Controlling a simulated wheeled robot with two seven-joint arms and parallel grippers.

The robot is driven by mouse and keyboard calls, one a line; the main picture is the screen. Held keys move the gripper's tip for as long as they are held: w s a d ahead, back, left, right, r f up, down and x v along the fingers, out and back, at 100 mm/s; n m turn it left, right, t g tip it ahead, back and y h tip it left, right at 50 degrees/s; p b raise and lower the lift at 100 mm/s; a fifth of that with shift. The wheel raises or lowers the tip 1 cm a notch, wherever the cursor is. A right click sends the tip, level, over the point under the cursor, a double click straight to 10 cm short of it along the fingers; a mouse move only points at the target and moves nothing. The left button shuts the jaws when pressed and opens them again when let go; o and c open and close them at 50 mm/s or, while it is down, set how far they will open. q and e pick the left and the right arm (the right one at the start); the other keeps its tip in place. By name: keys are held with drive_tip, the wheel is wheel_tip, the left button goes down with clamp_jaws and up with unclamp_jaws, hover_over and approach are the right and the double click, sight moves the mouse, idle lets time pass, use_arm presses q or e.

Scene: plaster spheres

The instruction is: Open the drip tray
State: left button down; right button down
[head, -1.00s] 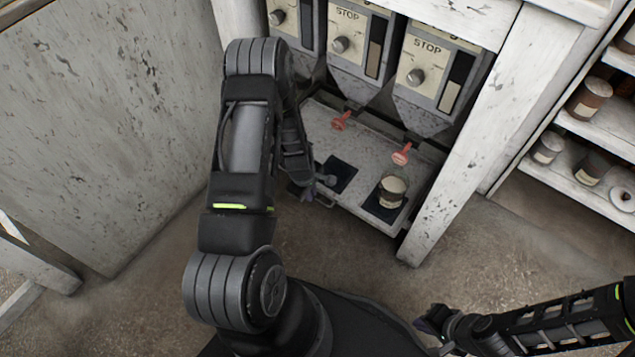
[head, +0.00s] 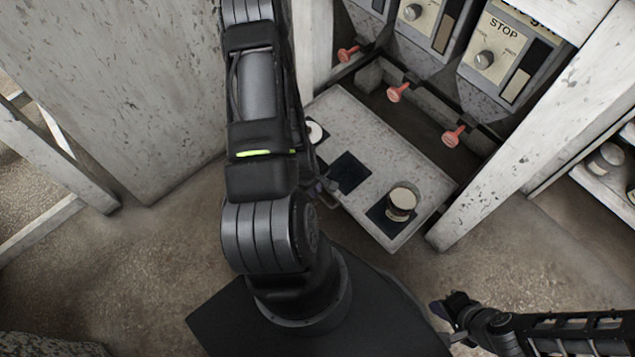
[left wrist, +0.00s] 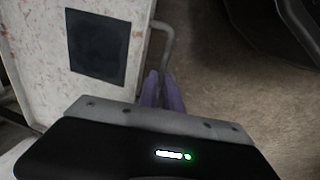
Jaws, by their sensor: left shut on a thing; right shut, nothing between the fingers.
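The drip tray (head: 375,135) is a speckled pale metal drawer, pulled out from under the dispensers in the head view. It also fills the left of the left wrist view (left wrist: 112,20). A metal bar handle (left wrist: 168,40) runs along its front edge. My left gripper (head: 322,187) is at this handle. In the left wrist view its purple fingers (left wrist: 163,90) are shut on the handle. My arm hides part of the tray's left end. My right gripper (head: 440,310) is low at the right, apart from the tray, shut and empty.
A cup (head: 402,204) stands on a dark pad at the tray's right, and another (head: 314,131) at its left. An empty dark pad (head: 349,172) lies between. Red levers (head: 454,136) hang above the opening behind the tray. A white post (head: 500,165) stands close at the right.

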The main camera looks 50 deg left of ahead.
use_arm(q)
drive_tip(key=c, duration=1.5)
unclamp_jaws()
drive_tip(key=r, duration=0.2)
drive_tip(key=s+r+p, duration=0.1)
drive_tip(key=r, duration=0.2)
drive_tip(key=r+p, duration=0.1)
drive_tip(key=r, duration=0.1)
drive_tip(key=shift+s+r, duration=0.25)
drive_tip(key=shift+r, duration=0.05)
drive_tip(key=shift+m, duration=0.3)
